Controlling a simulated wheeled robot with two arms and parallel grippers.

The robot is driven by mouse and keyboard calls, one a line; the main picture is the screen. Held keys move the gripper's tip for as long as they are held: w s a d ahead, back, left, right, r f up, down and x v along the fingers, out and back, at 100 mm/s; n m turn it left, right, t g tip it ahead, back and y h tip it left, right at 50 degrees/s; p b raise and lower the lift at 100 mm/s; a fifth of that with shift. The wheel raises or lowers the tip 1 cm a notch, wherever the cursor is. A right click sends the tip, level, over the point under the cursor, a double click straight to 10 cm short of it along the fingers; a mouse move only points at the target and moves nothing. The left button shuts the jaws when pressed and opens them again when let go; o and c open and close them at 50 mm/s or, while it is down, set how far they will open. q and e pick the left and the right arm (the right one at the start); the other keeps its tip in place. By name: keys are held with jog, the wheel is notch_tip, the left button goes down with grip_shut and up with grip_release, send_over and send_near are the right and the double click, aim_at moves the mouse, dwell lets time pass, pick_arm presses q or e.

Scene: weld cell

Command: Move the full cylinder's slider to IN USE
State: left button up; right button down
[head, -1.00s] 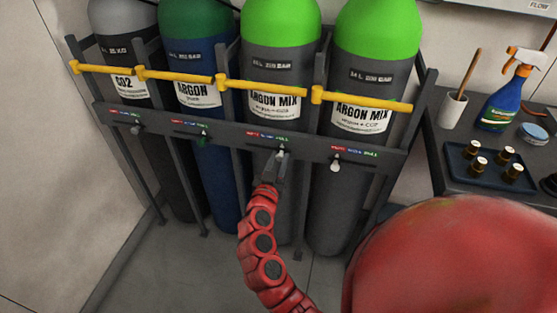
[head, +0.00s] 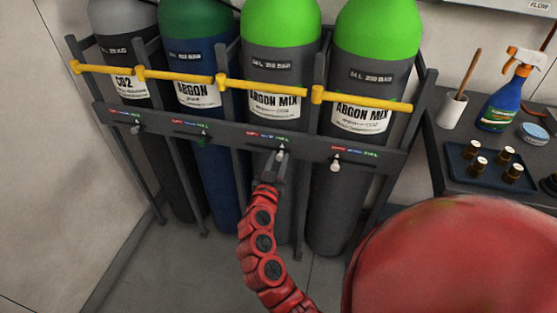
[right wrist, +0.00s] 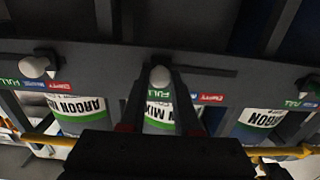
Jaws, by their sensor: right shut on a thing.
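The rack's slider rail (head: 225,132) runs in front of several gas cylinders, with a red, blue and green label strip above each slider. My right gripper (head: 279,164) is shut on the slider knob (head: 281,153) of the left green-topped ARGON MIX cylinder (head: 275,60). In the right wrist view this knob (right wrist: 160,77) sits between the fingers, near the green FULL mark (right wrist: 165,103). My left gripper is out of view.
The CO2 cylinder (head: 122,60) and blue ARGON cylinder (head: 195,60) stand at left, their knobs near the FULL end. Yellow bars (head: 260,88) cross above the rail. A bench (head: 445,165) with a tray and spray bottle (head: 505,95) stands at right.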

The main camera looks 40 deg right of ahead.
aim_at(268, 147)
jog(key=w+a+b, duration=0.2)
jog(key=w+b, duration=0.1)
jog(key=shift+a+f+b, duration=0.15)
jog(key=shift+a+b, duration=0.2)
jog(key=shift+b, duration=0.05)
jog(key=shift+w+a, duration=0.15)
jog(key=shift+w, duration=0.1)
jog(key=shift+r, duration=0.25)
jog(key=c, duration=0.6)
grip_release()
jog(key=shift+s, duration=0.1)
jog(key=v, duration=1.7)
jog(key=shift+s+a+f, duration=0.1)
jog(key=shift+s, duration=0.1)
